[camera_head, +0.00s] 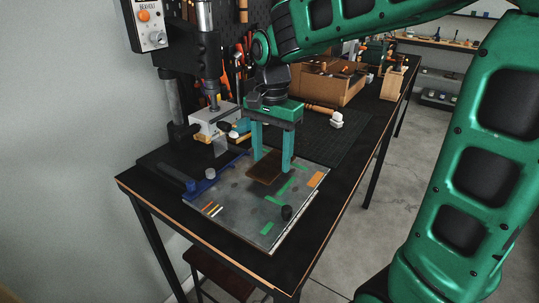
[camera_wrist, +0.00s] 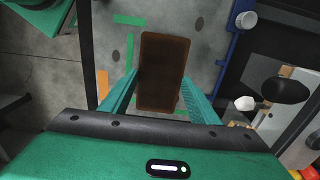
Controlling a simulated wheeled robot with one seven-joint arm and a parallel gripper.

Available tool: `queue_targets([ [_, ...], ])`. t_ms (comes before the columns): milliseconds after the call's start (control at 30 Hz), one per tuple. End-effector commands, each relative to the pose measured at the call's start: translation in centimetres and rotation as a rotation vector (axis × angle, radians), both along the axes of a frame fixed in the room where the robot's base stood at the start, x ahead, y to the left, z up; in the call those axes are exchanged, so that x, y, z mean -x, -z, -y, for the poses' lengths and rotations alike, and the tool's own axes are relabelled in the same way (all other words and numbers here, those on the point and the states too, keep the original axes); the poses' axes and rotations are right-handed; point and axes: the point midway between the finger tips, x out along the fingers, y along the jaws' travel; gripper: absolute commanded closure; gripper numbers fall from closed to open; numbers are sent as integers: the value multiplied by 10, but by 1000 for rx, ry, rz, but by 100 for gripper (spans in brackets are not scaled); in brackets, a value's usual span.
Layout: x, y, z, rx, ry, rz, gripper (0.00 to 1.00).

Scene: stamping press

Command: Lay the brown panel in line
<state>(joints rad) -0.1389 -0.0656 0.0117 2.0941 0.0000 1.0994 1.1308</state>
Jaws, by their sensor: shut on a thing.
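The brown panel (camera_head: 264,167) is a flat dark-brown rectangle over the grey board on the bench. My gripper (camera_head: 270,163) points down with its two teal fingers at the panel's sides, shut on it. In the wrist view the panel (camera_wrist: 163,70) lies lengthwise between the fingers of my gripper (camera_wrist: 160,92), its long edges nearly upright in the picture. I cannot tell whether the panel touches the board (camera_head: 235,190) or hangs just above it. Green strips (camera_head: 274,200) and an orange strip (camera_head: 315,180) mark the board.
The stamping press (camera_head: 208,75) stands behind on the left. A wooden box (camera_head: 330,85) and a white-ended wooden mallet (camera_head: 336,120) lie farther back.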

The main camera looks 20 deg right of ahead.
Motion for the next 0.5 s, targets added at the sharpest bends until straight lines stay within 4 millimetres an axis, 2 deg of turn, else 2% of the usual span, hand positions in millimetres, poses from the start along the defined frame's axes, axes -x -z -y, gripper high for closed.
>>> queue_targets([
  [500, 0, 10, 1, 0, 1, 0, 61],
])
